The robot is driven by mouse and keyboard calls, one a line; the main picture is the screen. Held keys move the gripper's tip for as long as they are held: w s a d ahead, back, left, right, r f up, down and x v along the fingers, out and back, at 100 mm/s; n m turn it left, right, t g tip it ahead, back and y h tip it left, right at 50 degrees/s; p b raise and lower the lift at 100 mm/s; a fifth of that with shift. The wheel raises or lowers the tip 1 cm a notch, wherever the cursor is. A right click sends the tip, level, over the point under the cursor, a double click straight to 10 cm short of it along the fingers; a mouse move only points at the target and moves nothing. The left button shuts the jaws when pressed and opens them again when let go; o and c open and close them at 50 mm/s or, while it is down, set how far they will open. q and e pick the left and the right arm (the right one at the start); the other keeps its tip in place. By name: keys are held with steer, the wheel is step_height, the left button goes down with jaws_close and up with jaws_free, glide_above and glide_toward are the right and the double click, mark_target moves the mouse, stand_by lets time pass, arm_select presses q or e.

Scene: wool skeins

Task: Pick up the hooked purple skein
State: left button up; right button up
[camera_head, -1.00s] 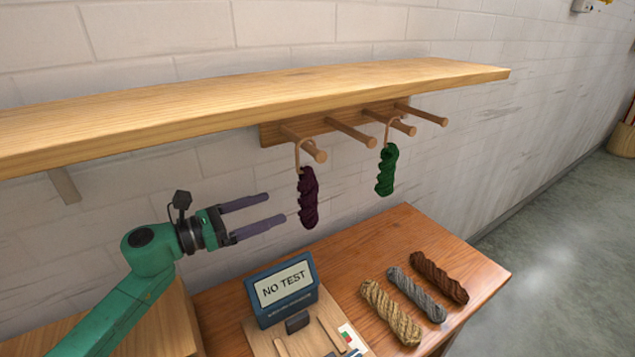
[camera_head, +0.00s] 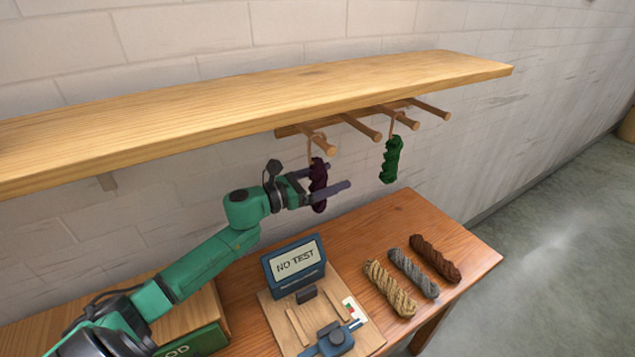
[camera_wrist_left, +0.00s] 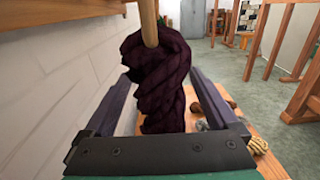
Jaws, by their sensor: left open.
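The purple skein (camera_head: 318,178) hangs by a loop from the leftmost visible wooden peg (camera_head: 322,143) under the shelf. My left gripper (camera_head: 338,178) is open, with one finger on each side of the skein. In the left wrist view the dark purple skein (camera_wrist_left: 158,80) hangs upright between the two spread fingers (camera_wrist_left: 165,95), and gaps show beside it, so the fingers are not closed on it. Its lower end is hidden behind the gripper body there.
A green skein (camera_head: 391,160) hangs from another peg to the right. Tan (camera_head: 389,288), grey (camera_head: 413,272) and brown (camera_head: 435,258) skeins lie on the table (camera_head: 455,245). A "NO TEST" device (camera_head: 294,264) stands below the gripper. The wooden shelf (camera_head: 300,90) is close above.

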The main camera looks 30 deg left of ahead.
arm_select(q)
steer(key=shift+s, duration=0.1)
steer(key=c, duration=1.4)
steer(key=shift+c, duration=0.2)
steer(key=shift+r, duration=0.3)
steer(key=s+d+r+b, duration=0.1)
steer(key=s+d, duration=0.3)
steer(key=d, duration=0.3)
steer(key=s+d+r, duration=0.2)
steer(key=s+d, duration=0.3)
steer(key=d, duration=0.3)
steer(key=shift+d+b, duration=0.25)
steer(key=shift+b, duration=0.1)
